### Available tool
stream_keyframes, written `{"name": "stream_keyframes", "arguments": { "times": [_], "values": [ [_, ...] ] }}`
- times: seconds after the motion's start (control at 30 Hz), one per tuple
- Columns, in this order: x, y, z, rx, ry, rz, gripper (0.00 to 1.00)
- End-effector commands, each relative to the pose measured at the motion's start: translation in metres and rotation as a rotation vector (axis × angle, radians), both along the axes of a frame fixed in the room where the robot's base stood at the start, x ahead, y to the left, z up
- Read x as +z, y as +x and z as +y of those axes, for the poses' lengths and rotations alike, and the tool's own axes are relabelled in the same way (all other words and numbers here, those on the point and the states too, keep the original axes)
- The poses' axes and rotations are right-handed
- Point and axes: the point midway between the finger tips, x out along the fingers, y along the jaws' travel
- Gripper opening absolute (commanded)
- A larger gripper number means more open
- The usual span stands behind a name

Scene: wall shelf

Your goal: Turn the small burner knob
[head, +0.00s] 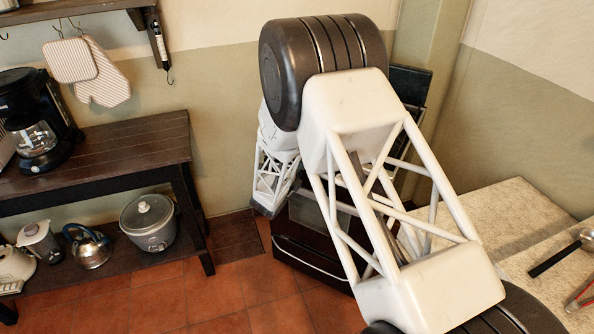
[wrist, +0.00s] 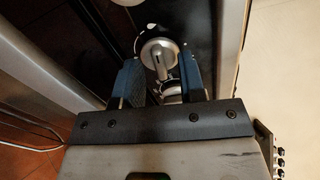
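In the wrist view, a round silver knob (wrist: 158,54) with a raised grip bar sits on a dark panel, straight ahead of my gripper (wrist: 159,68). The two blue fingers are spread apart, one on each side of the knob. I cannot tell whether either finger touches it. A second round silver part (wrist: 172,90) shows lower between the fingers, partly hidden. I cannot tell from markings which knob is for the small burner. In the head view, the dark stove (head: 310,250) is largely hidden behind my arm, and its knobs and my fingers are not visible.
A pale metal edge (wrist: 40,55) runs along the left in the wrist view. In the head view, a wooden shelf table (head: 120,150) with a coffee maker (head: 35,125) stands left of the stove. A light stone counter (head: 515,215) is on the right. Tiled floor lies open in front.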

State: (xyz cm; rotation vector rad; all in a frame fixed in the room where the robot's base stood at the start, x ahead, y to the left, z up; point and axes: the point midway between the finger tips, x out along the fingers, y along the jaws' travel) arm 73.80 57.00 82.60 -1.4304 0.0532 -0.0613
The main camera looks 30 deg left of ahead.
Motion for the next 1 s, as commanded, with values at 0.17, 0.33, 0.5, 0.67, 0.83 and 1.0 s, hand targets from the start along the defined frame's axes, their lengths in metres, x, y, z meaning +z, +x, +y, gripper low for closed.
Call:
{"name": "stream_keyframes", "arguments": {
  "times": [0.17, 0.33, 0.5, 0.67, 0.83, 1.0],
  "values": [
    [0.000, -0.011, 0.001, 0.001, 0.000, 0.000, 0.37],
    [0.000, -0.031, 0.003, 0.002, 0.000, 0.000, 0.37],
    [0.000, -0.053, 0.004, 0.001, 0.001, 0.000, 0.37],
    [0.000, -0.069, 0.006, 0.002, 0.000, 0.000, 0.37],
    [0.000, -0.076, 0.006, 0.000, 0.000, 0.000, 0.37],
    [0.000, -0.076, 0.006, 0.000, 0.000, 0.000, 0.37]
  ]
}}
